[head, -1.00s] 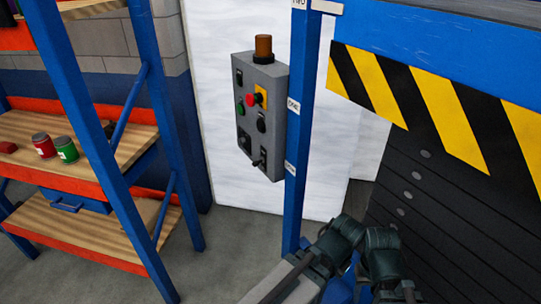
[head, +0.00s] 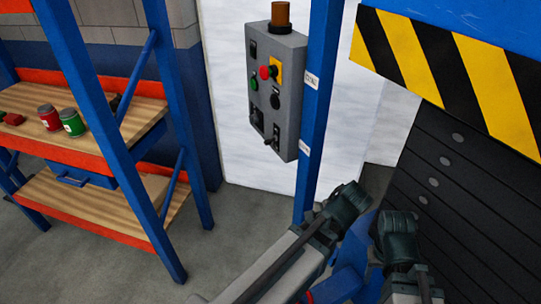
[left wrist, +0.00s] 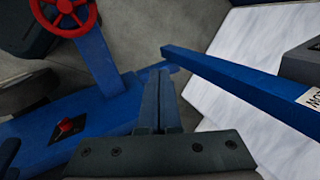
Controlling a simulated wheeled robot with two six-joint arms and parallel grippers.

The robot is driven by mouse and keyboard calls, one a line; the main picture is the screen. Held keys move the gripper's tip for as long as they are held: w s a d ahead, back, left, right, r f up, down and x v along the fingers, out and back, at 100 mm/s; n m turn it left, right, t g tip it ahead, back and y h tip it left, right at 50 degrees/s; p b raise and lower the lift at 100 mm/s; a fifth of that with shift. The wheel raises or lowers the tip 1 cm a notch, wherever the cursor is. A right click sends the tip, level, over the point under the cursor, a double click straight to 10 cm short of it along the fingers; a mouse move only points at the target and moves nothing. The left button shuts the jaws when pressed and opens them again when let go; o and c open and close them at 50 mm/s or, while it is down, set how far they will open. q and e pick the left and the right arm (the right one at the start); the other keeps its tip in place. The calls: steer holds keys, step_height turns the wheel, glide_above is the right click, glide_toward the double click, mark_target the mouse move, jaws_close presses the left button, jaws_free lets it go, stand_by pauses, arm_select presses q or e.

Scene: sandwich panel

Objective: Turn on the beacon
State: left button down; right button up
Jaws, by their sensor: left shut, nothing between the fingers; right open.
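The beacon (head: 281,14) is a dull orange-brown cylinder on top of a grey control panel (head: 290,55). It looks unlit. The panel's front has a red button (head: 264,73) by a yellow plate (head: 276,68), a green button (head: 254,84), a black knob (head: 275,101), a dark upper switch (head: 253,50) and dark controls low down, one lever-like (head: 268,142). Their labels cannot be read. My left gripper (left wrist: 158,100) is shut and empty in the left wrist view, apart from the panel. My right gripper (head: 398,238) is open, below and right of the panel.
A blue post (head: 318,110) stands right beside the panel. A shelf rack (head: 120,150) with a red can (head: 50,118) and a green can (head: 72,122) is at left. A striped barrier (head: 470,65) is at right. A red handwheel (left wrist: 64,14) shows in the left wrist view.

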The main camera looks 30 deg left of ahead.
mark_target(270, 141)
arm_select(q)
steer(key=w+a+r+m+t+y+b, duration=0.1)
steer(key=w+a+m+t+y+b, duration=0.2)
steer(key=w+a+m, duration=0.4)
steer(key=w+a+r+m+t+y+b, duration=0.2)
steer(key=w+a+m, duration=0.5)
steer(key=a, duration=0.5)
steer(key=shift+w+a+m+t+y+b, duration=0.15)
steer(key=shift+a+m+t+y+b, duration=0.25)
steer(key=shift+y+b, duration=1.05)
arm_select(e)
step_height(270, 141, down, 10)
arm_select(q)
steer(key=shift+d+h, duration=0.1)
steer(key=shift+h, duration=0.15)
steer(key=b+x, duration=0.4)
steer(key=x, duration=0.6)
steer(key=r+p, duration=0.2)
steer(key=p, duration=0.1)
steer(key=r+p, duration=0.1)
steer(key=r, duration=0.1)
steer(key=shift+s+r, duration=0.1)
steer(key=shift+s, duration=0.25)
arm_select(e)
steer(key=shift+r, duration=0.3)
